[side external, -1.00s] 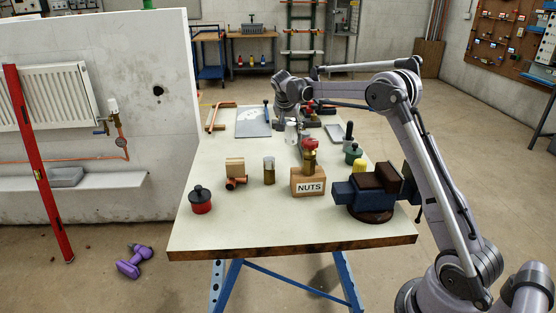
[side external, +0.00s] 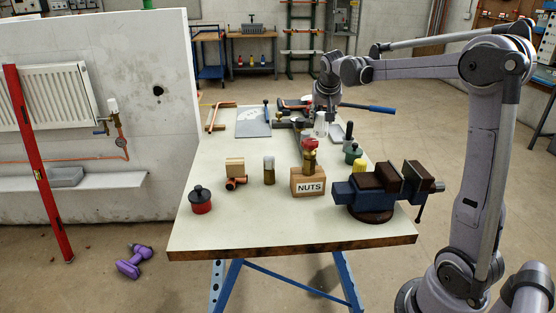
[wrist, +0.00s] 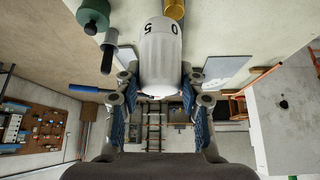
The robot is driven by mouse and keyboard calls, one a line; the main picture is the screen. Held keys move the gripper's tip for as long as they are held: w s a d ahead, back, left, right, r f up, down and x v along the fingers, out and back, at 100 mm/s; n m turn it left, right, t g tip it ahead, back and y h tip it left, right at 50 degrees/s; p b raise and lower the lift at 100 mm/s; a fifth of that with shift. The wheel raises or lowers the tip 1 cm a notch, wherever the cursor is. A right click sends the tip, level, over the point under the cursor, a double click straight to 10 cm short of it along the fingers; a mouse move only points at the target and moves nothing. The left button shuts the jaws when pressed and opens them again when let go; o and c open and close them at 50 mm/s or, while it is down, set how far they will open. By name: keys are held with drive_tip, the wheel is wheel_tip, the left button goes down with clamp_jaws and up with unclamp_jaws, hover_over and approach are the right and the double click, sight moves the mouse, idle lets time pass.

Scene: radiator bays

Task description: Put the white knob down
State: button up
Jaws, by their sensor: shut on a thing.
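The white knob (wrist: 160,48) is a rounded white cylinder with the numbers 5 and 0 on its side. In the wrist view it sits between the fingers of my gripper (wrist: 160,82), which is shut on it. In the side view the white knob (side external: 321,126) shows under my gripper (side external: 322,112), over the far right part of the workbench (side external: 228,225). I cannot tell whether the knob touches the bench top.
Near the knob are a dark-handled tool (side external: 348,134), a green pot (side external: 353,154) and a grey tray (side external: 338,133). A wooden NUTS block (side external: 308,183) and a blue vise (side external: 352,198) stand nearer. The bench's front middle is clear.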

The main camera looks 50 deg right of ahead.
drive_tip(key=s+a+f+n+t+y, duration=0.3)
drive_tip(key=s+a+n, duration=0.5)
drive_tip(key=s+a, duration=0.95)
drive_tip(key=shift+g+y, duration=0.3)
drive_tip(key=shift+y, duration=0.1)
drive_tip(key=shift+w+a+f, duration=0.95)
drive_tip(key=shift+a+f, duration=0.4)
drive_tip(key=shift+f, duration=0.55)
drive_tip(key=shift+w+a+f, duration=0.95)
drive_tip(key=shift+a+f, duration=0.4)
drive_tip(key=shift+f, duration=0.55)
drive_tip(key=shift+w+a+f, duration=0.95)
drive_tip(key=shift+a+f, duration=0.4)
drive_tip(key=shift+f, duration=0.55)
drive_tip(key=shift+f, duration=0.1)
drive_tip(key=o, duration=1.2)
